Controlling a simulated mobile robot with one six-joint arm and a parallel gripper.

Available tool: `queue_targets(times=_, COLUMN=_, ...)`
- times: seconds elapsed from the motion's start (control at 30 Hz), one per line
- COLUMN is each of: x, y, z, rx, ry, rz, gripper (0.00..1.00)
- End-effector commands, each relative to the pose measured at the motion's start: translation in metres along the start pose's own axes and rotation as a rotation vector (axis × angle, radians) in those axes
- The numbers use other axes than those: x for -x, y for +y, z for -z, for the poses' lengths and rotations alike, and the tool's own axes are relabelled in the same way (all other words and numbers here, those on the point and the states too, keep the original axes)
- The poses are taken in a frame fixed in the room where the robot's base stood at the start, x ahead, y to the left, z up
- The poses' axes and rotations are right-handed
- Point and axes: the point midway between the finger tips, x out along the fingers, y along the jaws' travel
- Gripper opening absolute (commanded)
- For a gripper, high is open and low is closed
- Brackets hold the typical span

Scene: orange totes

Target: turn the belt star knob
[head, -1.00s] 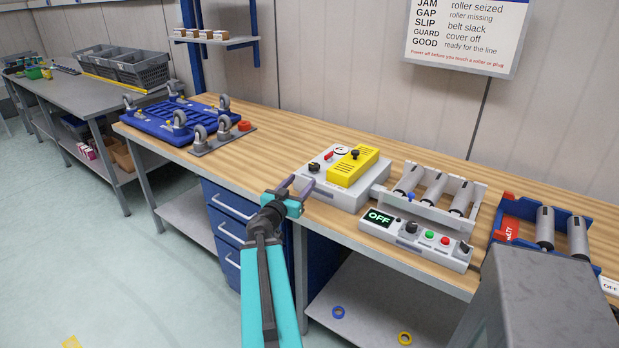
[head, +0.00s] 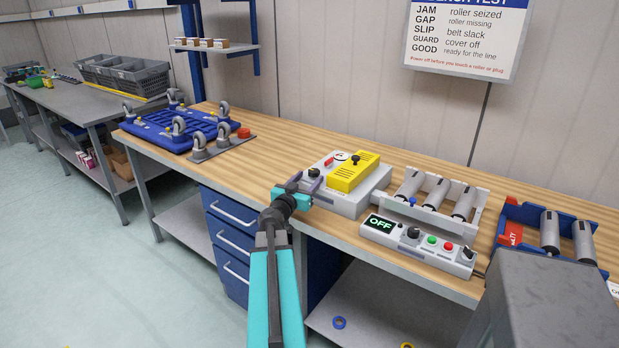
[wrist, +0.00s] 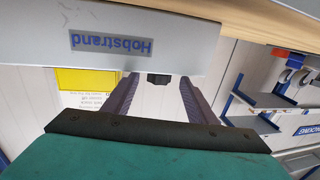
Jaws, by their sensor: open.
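A grey belt unit (head: 346,203) with a yellow cover (head: 350,174) stands at the front of the bench. A dark knob (head: 313,173) sits at its left end; I take this as the star knob. In the wrist view a dark knob (wrist: 158,79) shows beyond and between the fingertips, partly cut off by the unit's labelled face (wrist: 130,40). My gripper (head: 307,184) is open and empty at the unit's front left corner, close to the knob. I cannot tell whether the fingers touch it.
A control box (head: 420,243) reading OFF stands to the right, with a roller frame (head: 433,210) behind it. A blue wheeled dolly (head: 170,128) lies to the left. Bench between dolly and unit is clear.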

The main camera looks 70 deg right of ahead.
Motion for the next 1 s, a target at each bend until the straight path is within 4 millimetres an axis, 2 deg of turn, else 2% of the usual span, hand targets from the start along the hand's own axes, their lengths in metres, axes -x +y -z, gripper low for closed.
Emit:
queue_targets(times=0.23, x=-0.017, y=-0.001, z=0.0, rx=0.001, ry=0.0, rz=0.001, gripper=0.52)
queue_targets(times=0.67, x=-0.02, y=-0.001, z=0.0, rx=0.0, ry=0.0, rz=0.001, gripper=0.52)
queue_targets(times=0.9, x=-0.02, y=-0.001, z=0.0, rx=0.0, ry=0.0, rz=0.002, gripper=0.11)
queue_targets(times=0.97, x=-0.012, y=0.0, z=0.0, rx=0.0, ry=0.0, rz=0.003, gripper=0.11)
queue_targets(times=1.0, x=-0.015, y=-0.002, z=0.0, rx=0.0, ry=0.0, rz=0.003, gripper=0.11)
